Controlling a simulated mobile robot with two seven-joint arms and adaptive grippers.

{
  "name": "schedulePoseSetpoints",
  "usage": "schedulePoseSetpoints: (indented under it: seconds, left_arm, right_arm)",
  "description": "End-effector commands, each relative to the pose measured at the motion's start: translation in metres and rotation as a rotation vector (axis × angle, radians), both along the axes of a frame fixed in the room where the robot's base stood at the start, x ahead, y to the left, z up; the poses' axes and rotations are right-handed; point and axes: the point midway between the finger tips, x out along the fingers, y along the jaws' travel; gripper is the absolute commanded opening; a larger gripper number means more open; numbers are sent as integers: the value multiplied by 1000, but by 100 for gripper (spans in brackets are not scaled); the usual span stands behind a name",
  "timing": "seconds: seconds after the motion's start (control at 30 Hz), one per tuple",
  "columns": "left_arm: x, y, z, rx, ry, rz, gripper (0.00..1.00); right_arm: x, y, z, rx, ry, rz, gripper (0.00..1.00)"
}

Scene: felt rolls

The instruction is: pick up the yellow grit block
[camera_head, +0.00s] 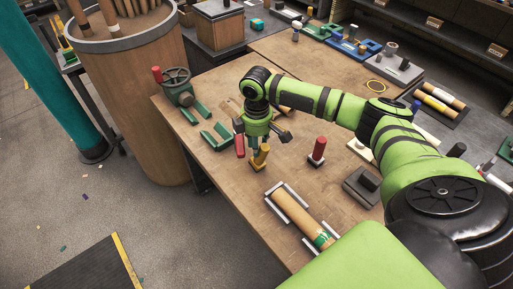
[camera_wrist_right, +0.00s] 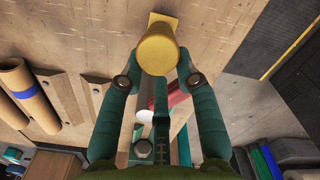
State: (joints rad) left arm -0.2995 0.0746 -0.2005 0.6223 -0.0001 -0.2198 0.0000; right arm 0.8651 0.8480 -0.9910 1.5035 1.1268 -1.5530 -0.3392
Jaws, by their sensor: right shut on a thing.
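The yellow grit block (camera_head: 260,158) has an upright round handle on a flat base. It is near the middle of the wooden table in the head view, and I cannot tell whether its base touches the table. My right gripper (camera_head: 256,148) is over it, pointing down. My left gripper is not in view.
A red-handled block (camera_head: 317,151) stands to the right on the table (camera_head: 220,185). A brown roll (camera_head: 299,215) lies in a metal cradle in front. Green brackets (camera_head: 214,137) and a clamp-like device (camera_head: 177,86) are to the left. A dark block (camera_head: 362,186) lies right.

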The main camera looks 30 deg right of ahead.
Motion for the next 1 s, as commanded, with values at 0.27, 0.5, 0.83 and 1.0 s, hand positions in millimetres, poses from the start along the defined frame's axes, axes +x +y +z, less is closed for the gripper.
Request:
schedulePoseSetpoints:
  seconds: [0.27, 0.5, 0.83, 1.0]
  left_arm:
    - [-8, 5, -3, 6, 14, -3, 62]
    - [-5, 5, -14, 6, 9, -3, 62]
    - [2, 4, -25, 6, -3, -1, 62]
    - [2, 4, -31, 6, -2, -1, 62]
  right_arm:
    - [1, 0, 6, 1, -3, 0, 0]
    - [2, 0, 38, 2, -7, 1, 0]
    - [-61, -16, 77, -3, -3, 0, 0]
    - [-92, -22, 95, -3, -2, 0, 0]
